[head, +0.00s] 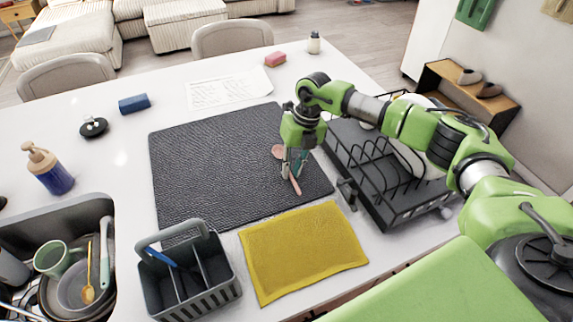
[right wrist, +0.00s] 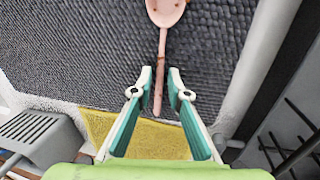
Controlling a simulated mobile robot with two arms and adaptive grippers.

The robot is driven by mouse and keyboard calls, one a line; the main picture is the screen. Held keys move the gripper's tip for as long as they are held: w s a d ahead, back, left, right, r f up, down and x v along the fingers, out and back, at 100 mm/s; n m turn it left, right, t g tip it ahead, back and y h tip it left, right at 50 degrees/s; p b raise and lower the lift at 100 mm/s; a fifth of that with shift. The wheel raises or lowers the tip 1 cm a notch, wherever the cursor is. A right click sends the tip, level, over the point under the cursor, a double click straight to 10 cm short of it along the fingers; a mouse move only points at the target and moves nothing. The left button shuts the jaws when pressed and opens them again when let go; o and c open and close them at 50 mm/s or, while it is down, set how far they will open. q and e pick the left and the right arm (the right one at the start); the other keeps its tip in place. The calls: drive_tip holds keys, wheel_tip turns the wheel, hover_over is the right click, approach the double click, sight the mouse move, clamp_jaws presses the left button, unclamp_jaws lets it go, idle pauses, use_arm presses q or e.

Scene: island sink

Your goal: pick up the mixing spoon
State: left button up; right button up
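The mixing spoon (head: 278,151) is pink and lies on the dark textured mat (head: 190,165), its handle pointing toward the yellow cloth. My right gripper (head: 291,170) points down over the handle. In the right wrist view the spoon (right wrist: 164,40) runs from the top edge down between the two green fingertips of my right gripper (right wrist: 160,82). The fingers are apart, one on each side of the handle, with a gap showing on both sides. The gripper partly covers the spoon in the head view. My left gripper is not in view.
A black dish rack (head: 400,205) with plates stands right of the mat, close to my right arm. A yellow cloth (head: 300,250) and a grey caddy (head: 200,290) lie in front. A sink (head: 30,225) with dishes is at lower left.

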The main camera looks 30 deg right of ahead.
clamp_jaws()
